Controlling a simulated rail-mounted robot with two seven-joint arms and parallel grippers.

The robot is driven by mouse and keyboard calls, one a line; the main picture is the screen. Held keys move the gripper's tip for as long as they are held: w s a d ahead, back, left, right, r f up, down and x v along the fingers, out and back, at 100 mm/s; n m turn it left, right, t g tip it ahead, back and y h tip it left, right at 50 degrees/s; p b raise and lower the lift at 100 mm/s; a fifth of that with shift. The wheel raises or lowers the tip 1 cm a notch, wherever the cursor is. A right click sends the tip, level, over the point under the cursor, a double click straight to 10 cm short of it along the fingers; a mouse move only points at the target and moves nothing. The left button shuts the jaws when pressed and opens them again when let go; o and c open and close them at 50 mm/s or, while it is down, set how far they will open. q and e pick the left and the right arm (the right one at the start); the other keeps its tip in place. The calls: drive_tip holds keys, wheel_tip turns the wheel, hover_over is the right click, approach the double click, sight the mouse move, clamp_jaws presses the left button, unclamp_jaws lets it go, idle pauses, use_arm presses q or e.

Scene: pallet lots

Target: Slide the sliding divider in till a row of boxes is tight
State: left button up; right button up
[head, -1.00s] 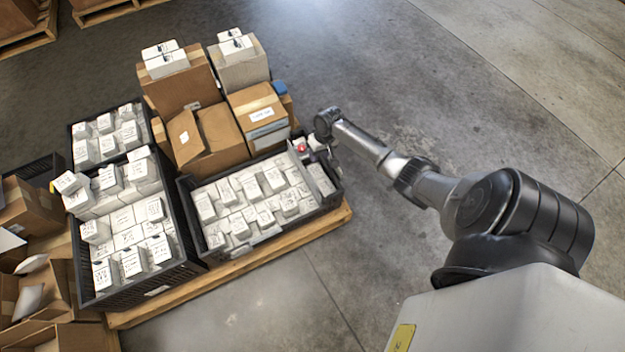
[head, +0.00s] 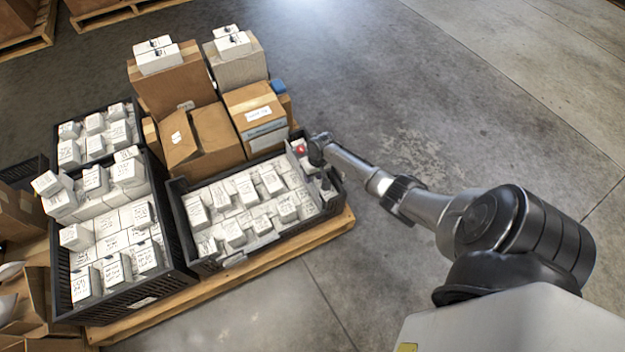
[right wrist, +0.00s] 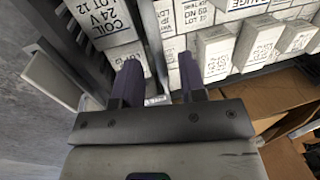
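The sliding divider (head: 307,174) is a thin grey plate across the right end of the black front crate (head: 208,265). A row of small white boxes (head: 247,190) stands to its left, with small uneven gaps. My right gripper (head: 325,183) points down over the crate's right end, beside the divider. In the right wrist view its two dark fingers (right wrist: 160,84) are apart. The divider's edge (right wrist: 152,42) shows ahead of them, between a "COIL 24 V" box (right wrist: 100,20) and the other white boxes. Whether the fingers touch the divider is unclear. My left gripper is out of view.
Brown cartons (head: 212,135) stand directly behind the crate. Another black crate (head: 172,277) full of white boxes stands to its left. All rest on a wooden pallet (head: 290,245). The concrete floor to the right is clear apart from my arm.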

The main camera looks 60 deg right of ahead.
drive_tip(key=shift+f, duration=0.35)
drive_tip(key=shift+c, duration=0.5)
clamp_jaws()
